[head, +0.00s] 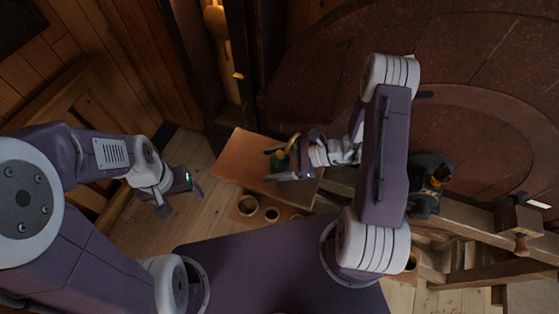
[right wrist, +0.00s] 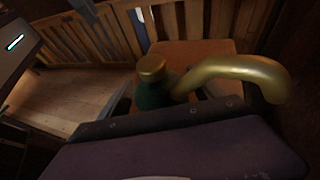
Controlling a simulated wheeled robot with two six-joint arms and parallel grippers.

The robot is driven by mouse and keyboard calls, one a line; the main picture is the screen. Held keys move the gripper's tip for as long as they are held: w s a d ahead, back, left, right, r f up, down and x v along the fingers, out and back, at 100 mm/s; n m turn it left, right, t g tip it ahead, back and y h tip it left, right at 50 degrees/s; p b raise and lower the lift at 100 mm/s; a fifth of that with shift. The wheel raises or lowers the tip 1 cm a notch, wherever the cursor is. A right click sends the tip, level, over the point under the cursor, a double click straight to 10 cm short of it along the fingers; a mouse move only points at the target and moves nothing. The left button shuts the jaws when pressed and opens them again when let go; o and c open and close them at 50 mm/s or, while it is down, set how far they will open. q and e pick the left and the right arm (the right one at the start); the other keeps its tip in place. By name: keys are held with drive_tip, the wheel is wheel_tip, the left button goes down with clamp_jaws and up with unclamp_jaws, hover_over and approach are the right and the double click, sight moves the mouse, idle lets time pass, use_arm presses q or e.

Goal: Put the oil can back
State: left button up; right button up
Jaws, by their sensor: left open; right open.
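The oil can (head: 281,161) is dark green with a brass cap and a curved brass spout. It is at my right gripper (head: 271,165), over the orange-brown wooden top. In the head view it shows between the two open fingers; I cannot tell whether they touch it. In the right wrist view the oil can (right wrist: 153,94) stands upright beyond a dark edge of my gripper, which hides its lower part; its spout arches to the right. My left gripper (head: 181,198) is open and empty, over the floor left of the wooden top.
The wooden top (head: 238,155) has bare room on its left. A strip with round holes (head: 247,217) lies in front of it. A large dark red wheel (head: 470,70) fills the right. A dark object with an amber part (head: 438,176) sits on the timber frame.

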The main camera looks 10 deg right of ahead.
drive_tip(key=b+v, duration=0.3)
drive_tip(key=v, duration=0.8)
drive_tip(key=shift+f, duration=0.1)
drive_tip(key=shift+s+d+r, duration=0.1)
drive_tip(key=shift+d+r, duration=0.2)
drive_tip(key=shift+d, duration=0.2)
